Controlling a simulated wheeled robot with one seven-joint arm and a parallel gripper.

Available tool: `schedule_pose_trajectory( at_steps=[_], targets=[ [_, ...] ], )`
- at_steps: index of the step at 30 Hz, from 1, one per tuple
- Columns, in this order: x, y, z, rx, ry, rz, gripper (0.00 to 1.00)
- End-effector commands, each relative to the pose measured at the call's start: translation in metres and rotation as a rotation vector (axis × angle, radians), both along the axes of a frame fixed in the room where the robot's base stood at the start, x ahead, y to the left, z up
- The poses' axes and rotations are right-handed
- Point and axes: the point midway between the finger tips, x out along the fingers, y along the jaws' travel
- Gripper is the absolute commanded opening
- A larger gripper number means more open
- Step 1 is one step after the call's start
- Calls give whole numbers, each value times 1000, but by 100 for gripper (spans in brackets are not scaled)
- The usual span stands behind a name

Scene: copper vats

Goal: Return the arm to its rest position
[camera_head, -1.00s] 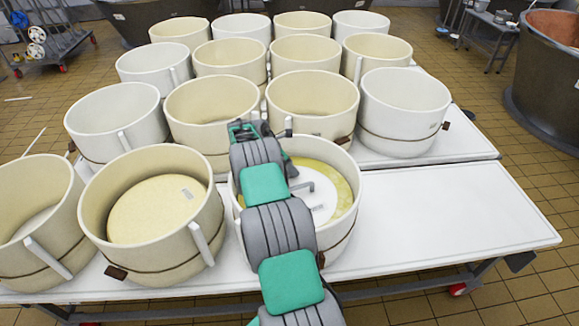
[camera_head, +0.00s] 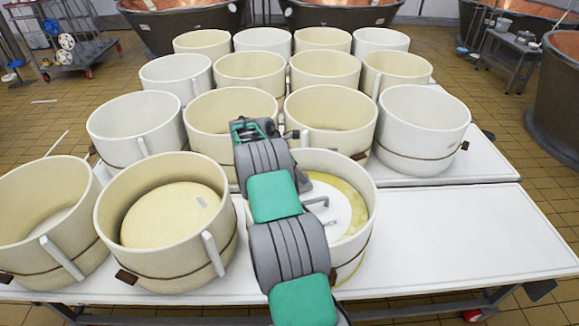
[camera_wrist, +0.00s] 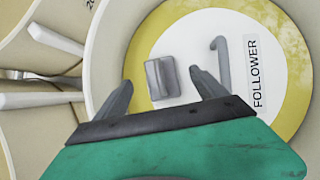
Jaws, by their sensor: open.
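My arm reaches up from the bottom of the head view to my gripper (camera_head: 258,128), which shows above the front row of vats. In the wrist view my gripper (camera_wrist: 161,78) is open, its two fingers apart with nothing held. Beyond the fingers lies a white follower disc (camera_wrist: 190,40) with the word FOLLOWER, a bent grey handle (camera_wrist: 222,62) and a grey block (camera_wrist: 162,78). The disc (camera_head: 330,207) sits inside a cream vat (camera_head: 362,240), with a yellow ring around it. My arm hides the vat's left part in the head view.
Beside it stands a vat (camera_head: 165,265) holding a pale round slab (camera_head: 172,215). Several more open vats stand behind and to the left on white tables. The table's right part (camera_head: 470,240) is bare. Dark copper vats (camera_head: 560,100) and a trolley (camera_head: 80,55) stand farther off.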

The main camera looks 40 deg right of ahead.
Motion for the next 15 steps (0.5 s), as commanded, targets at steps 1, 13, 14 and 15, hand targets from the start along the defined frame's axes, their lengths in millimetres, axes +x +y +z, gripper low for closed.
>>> schedule_pose_trajectory(
  at_steps=[1, 13, 14, 15],
  targets=[
    [0, 1, 2, 0, 0, 0, 82],
    [23, 134, 123, 76, -369, -277, 82],
    [20, 151, 134, 92, -406, -314, 82],
    [14, 174, 147, 118, -452, -365, 82]
  ],
)
